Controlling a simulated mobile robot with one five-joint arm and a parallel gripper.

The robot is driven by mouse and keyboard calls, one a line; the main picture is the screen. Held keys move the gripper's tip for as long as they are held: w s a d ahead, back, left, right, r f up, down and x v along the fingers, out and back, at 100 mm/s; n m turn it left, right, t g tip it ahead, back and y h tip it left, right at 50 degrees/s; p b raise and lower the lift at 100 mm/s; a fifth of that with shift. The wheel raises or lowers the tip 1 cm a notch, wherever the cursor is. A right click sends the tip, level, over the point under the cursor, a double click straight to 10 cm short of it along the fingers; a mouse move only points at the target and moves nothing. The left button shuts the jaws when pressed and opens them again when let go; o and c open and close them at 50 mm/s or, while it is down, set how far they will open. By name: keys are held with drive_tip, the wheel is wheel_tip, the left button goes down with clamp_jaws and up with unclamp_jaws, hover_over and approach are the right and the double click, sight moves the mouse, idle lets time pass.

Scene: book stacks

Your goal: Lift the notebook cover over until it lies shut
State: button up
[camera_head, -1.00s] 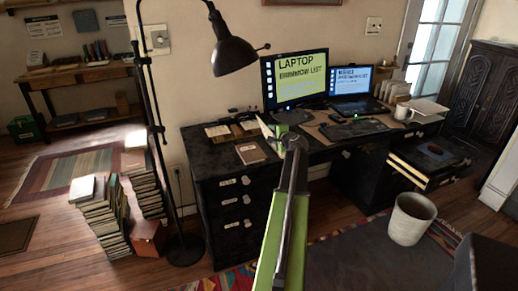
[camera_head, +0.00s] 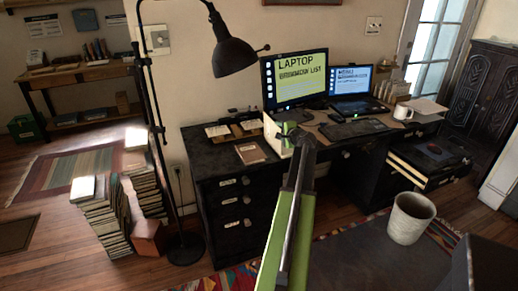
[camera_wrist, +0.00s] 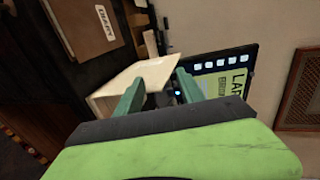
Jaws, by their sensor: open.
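A pale cream, book-like thing (camera_head: 271,131), which looks like the notebook, is on the dark desk (camera_head: 206,158) just left of my gripper (camera_head: 292,129). The right finger is beyond the notebook's right end. My gripper hides part of the notebook, and I cannot tell how far its cover is open.
A brown diary (camera_head: 251,153) lies left of the notebook. A monitor (camera_head: 295,80) and a laptop (camera_head: 352,85) stand behind. A keyboard-like dark slab (camera_head: 353,129) and a white mug (camera_head: 403,112) are to the right. A tall lamp (camera_head: 234,55) rises at the desk's left.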

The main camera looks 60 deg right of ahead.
drive_tip(key=shift+s+d, duration=0.1)
drive_tip(key=shift+d, duration=0.05)
drive_tip(key=shift+s+d, duration=0.45)
drive_tip(key=shift+d, duration=0.2)
drive_tip(key=shift+s+d, duration=0.6)
drive_tip(key=shift+d, duration=0.2)
drive_tip(key=shift+r, duration=0.15)
idle(0.6)
drive_tip(key=s+a+r+p, duration=0.3)
drive_tip(key=r+p, duration=0.3)
drive_tip(key=shift+s, duration=0.4)
drive_tip(key=shift+r, duration=0.1)
